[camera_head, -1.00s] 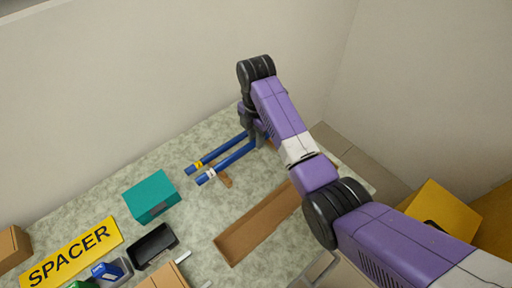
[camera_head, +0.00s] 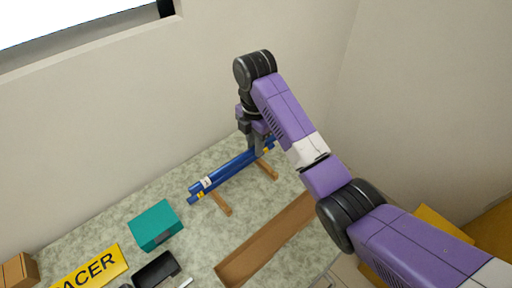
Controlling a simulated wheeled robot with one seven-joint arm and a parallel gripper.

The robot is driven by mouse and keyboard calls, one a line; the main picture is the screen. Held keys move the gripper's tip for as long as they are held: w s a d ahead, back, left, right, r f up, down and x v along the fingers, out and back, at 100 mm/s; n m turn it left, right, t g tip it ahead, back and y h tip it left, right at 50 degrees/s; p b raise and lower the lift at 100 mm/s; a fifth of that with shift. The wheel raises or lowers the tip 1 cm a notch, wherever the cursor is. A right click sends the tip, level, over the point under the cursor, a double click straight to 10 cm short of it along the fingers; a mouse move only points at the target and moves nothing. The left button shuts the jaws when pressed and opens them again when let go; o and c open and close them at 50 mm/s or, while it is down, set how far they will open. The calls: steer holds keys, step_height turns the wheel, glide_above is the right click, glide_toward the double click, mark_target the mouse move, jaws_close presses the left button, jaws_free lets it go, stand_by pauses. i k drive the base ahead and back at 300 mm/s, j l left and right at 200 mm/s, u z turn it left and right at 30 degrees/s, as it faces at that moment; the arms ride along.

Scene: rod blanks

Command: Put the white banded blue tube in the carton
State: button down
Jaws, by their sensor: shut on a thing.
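The white banded blue tube (camera_head: 222,173) is held raised and slanting, with its white band near the lower left end. My gripper (camera_head: 258,152) is shut on it toward its upper right end; the fingertips are partly hidden. A second blue tube with yellow bands (camera_head: 200,196) shows just under and behind it, mostly covered. Two wooden rests (camera_head: 221,204) lie beneath the tubes. The carton (camera_head: 262,241), a long, shallow, open brown box, lies to the lower right of the tubes. Its visible inside looks empty, and its right end is behind my arm.
A teal box (camera_head: 155,225) stands left of the carton, with a black tray (camera_head: 157,269) below it. A yellow sign (camera_head: 92,270) and a brown box (camera_head: 18,271) are at the lower left. The wall runs close behind the table.

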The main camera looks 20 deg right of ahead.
mark_target(276, 236)
steer(key=k+l, duration=0.25)
steer(key=k, duration=0.2)
steer(key=k+l, duration=0.2)
steer(key=k, duration=0.3)
